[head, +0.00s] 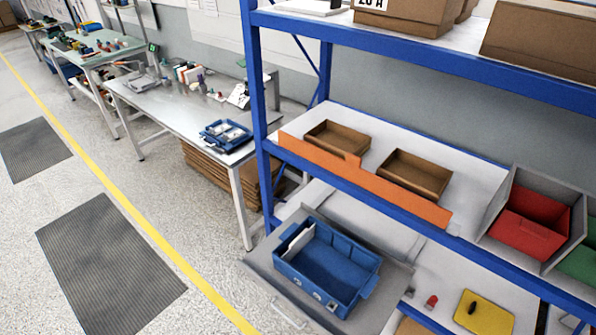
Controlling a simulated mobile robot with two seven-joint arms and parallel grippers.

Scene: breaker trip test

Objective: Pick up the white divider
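A white divider (299,244) shows as a thin upright white panel at the left end of a blue bin (300,283). It appears to stand inside the bin, against or close to the left wall. Its lower part is hidden by the bin's front wall. The rest of the bin looks empty. The bin sits on a grey pull-out tray (262,262) low in the blue shelving rack. Neither of my grippers is in the head view.
Blue rack uprights (257,120) and the middle shelf edge (365,192) stand around and above the bin. An orange strip (400,195) fronts two brown boxes. A steel workbench (170,108) stands left. Floor in front is clear, with dark mats (110,265).

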